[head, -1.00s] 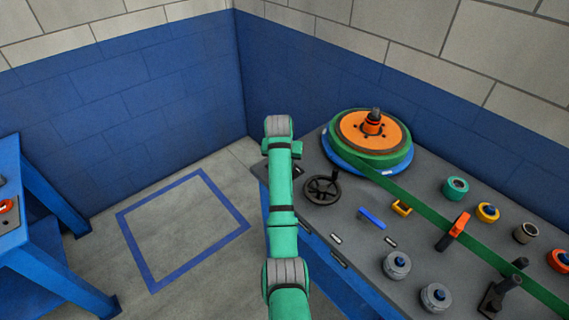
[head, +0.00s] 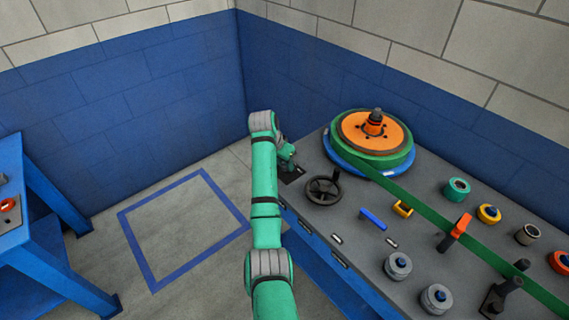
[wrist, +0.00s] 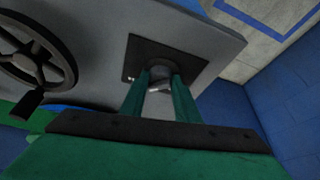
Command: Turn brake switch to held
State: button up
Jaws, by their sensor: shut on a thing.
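The brake switch (wrist: 152,52), a dark round knob on a square black plate, sits near a corner of the grey panel top in the wrist view. My gripper (wrist: 162,84) is shut on the knob, with one green finger on each side. Part of the knob and its pointer are hidden between the fingers, so its setting cannot be read. In the head view my gripper (head: 288,163) is at the far left end of the panel, and the switch's black plate (head: 293,176) shows just below it.
A black handwheel (head: 323,188) stands close to the switch; it also shows in the wrist view (wrist: 35,55). A reel with a green belt (head: 374,135) lies behind. Open floor lies left.

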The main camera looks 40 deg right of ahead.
jog(key=o, duration=1)
jog(key=shift+o, duration=0.2)
jog(key=shift+r, duration=0.15)
jog(key=v, duration=1)
jog(key=shift+a+r, duration=0.15)
jog(key=shift+r, duration=0.05)
jog(key=shift+s, duration=0.1)
jog(key=shift+a, duration=0.1)
